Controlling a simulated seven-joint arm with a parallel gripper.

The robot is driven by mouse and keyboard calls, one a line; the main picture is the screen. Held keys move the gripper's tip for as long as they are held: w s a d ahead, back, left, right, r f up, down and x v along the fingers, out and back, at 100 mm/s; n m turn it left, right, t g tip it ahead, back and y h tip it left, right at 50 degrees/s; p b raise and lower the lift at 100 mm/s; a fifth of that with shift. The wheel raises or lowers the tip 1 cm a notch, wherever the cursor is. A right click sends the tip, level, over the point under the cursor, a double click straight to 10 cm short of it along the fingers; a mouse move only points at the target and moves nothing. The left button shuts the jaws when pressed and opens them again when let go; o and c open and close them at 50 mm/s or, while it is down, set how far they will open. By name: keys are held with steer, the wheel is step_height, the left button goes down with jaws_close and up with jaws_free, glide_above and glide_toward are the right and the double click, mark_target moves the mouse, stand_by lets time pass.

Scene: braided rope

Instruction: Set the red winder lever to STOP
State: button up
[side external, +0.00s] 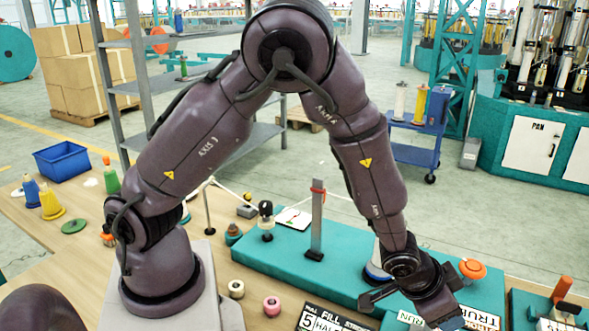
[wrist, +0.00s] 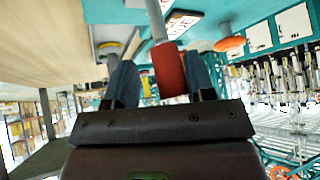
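A red cylindrical grip (wrist: 168,68) on a grey rod shows in the wrist view, which I take to be the winder lever. It stands between the two bluish fingers of my gripper (wrist: 160,82). A gap shows between the grip and the left finger; the grip is close to the right finger, and I cannot tell whether they touch. In the side view my gripper (side external: 412,298) is low over the front of the teal bench (side external: 285,275) and hides this lever. A RUN label (side external: 414,319) is partly visible below it. No STOP label is readable.
An orange mushroom-shaped knob (side external: 472,268) stands close to the right of my gripper. Another orange-red handle (side external: 561,290) is on a separate teal box at far right. A grey upright post (side external: 317,225) stands on the bench to the left.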

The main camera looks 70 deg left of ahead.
steer(key=w+d+g+y, duration=0.1)
steer(key=d+g+y, duration=0.1)
steer(key=shift+w+f+m+g, duration=0.3)
steer(key=shift+w+m, duration=0.05)
steer(key=shift+m, duration=0.05)
steer(key=v, duration=1.2)
steer(key=s+a+r+n+h, duration=0.1)
steer(key=s+a+r, duration=0.5)
steer(key=s, duration=0.3)
steer(key=s+a+r+n+h, duration=0.1)
steer(key=s+a+r, duration=0.5)
steer(key=s+a, duration=0.2)
steer(key=shift+s, duration=0.8)
steer(key=shift+r, duration=0.15)
